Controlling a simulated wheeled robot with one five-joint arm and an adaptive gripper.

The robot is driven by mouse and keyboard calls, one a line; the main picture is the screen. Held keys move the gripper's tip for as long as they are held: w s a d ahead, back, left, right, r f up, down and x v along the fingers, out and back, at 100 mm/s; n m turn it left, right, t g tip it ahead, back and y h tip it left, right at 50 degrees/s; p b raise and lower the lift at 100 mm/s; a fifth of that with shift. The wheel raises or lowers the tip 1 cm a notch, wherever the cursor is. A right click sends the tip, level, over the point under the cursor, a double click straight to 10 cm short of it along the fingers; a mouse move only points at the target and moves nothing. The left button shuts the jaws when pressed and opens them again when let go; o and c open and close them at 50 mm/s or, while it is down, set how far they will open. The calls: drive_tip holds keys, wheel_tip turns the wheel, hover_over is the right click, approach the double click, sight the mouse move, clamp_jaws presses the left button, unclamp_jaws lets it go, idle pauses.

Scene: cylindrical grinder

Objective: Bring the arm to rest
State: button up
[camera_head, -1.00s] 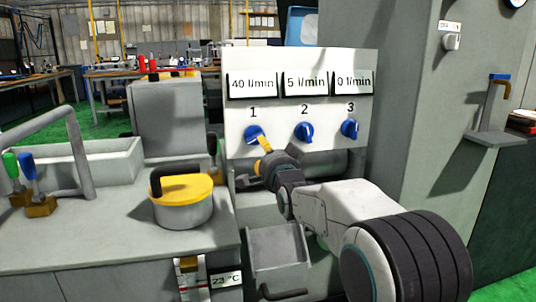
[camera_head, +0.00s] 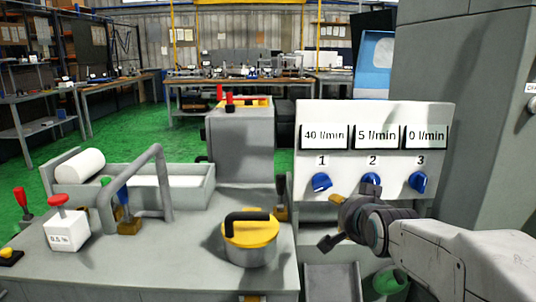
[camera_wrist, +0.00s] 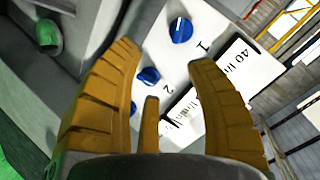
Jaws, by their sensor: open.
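My gripper (camera_head: 333,220) is open and empty, at the end of my arm, which reaches in from the lower right in the head view. It is in front of the lower part of a white panel (camera_head: 385,160), below knobs 1 and 2, apart from them as far as I can tell. In the wrist view, the yellow fingers of my gripper (camera_wrist: 160,60) are spread, with nothing between them but the panel behind. Blue knob 1 (camera_head: 321,182), knob 2 (camera_head: 372,181) and knob 3 (camera_head: 418,182) sit under displays of 40, 5 and 0 l/min.
A yellow-lidded pot (camera_head: 250,240) with a black handle stands on the grey machine top left of my gripper. A bent grey pipe (camera_head: 160,190) and a trough (camera_head: 190,195) are further left. A grey cabinet (camera_head: 470,110) stands at the right. Green floor (camera_head: 120,125) is open behind.

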drive_tip(key=s+r+n+g+p, duration=0.3)
drive_tip(key=s+p, duration=0.4)
drive_tip(key=s, duration=0.3)
drive_tip(key=s+r+n+g+p, duration=0.2)
drive_tip(key=s+r+g+p, duration=0.1)
drive_tip(key=s+p, duration=0.5)
drive_tip(key=s+r+n+g+p, duration=0.3)
drive_tip(key=s+p, duration=0.5)
drive_tip(key=s, duration=0.5)
drive_tip(key=shift+r+n+g, duration=0.3)
drive_tip(key=shift+r, duration=0.6)
